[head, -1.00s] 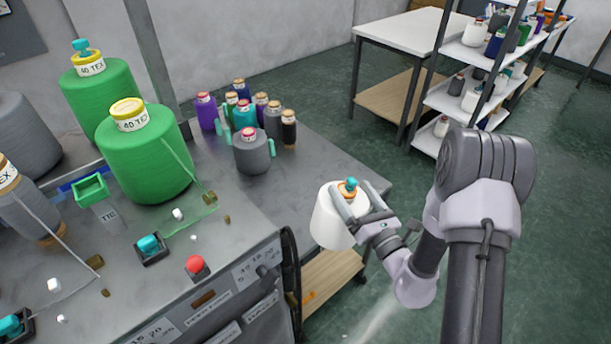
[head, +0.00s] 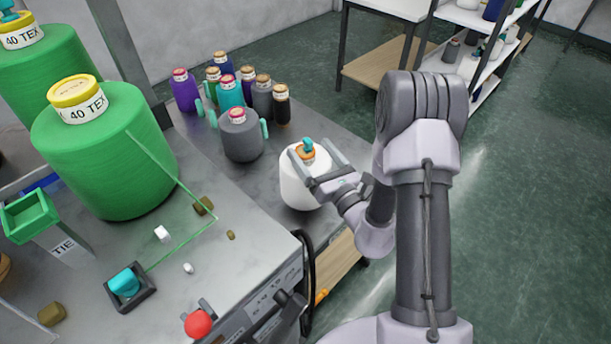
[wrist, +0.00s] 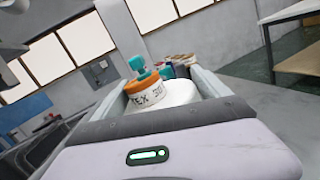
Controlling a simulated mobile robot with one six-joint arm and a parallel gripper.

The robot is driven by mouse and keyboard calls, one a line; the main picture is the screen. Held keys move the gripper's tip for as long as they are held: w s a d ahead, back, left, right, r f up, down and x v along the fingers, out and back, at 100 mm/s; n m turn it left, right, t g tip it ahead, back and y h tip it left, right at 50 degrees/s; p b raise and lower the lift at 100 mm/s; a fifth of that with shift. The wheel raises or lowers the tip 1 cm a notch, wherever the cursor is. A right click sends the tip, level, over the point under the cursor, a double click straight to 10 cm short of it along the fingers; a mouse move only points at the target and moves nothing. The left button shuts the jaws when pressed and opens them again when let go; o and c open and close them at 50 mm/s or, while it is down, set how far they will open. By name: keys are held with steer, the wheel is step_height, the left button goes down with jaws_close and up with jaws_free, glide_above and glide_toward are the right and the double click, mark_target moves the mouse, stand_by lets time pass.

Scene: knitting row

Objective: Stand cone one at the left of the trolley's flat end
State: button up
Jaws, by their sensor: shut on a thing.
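A white cone (head: 302,188) with an orange top band and a teal tip is in my gripper (head: 320,160). The gripper is shut on it near its top. In the head view the cone is upright, over or on the near end of the grey trolley top (head: 340,140); I cannot tell whether its base touches. The wrist view shows the cone (wrist: 180,92) between the two fingers, its label partly readable as "TEX 30". I cannot tell from the pictures whether this is cone one.
A grey cone (head: 241,140) and several smaller coloured cones (head: 228,92) stand behind on the trolley. Large green cones (head: 110,150) stand on the machine bench at left, with a red knob (head: 198,323) at its front edge. A shelf rack (head: 465,70) stands at the back right.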

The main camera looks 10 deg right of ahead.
step_height(320, 180, down, 5)
steer(key=shift+r+b, duration=0.2)
steer(key=shift+b, duration=0.85)
steer(key=shift+r, duration=0.2)
steer(key=shift+f, duration=0.15)
steer(key=o, duration=1.9)
steer(key=shift+r+p, duration=0.25)
steer(key=shift+p, duration=0.05)
steer(key=b+v, duration=0.2)
steer(key=v, duration=1)
steer(key=shift+f, duration=0.1)
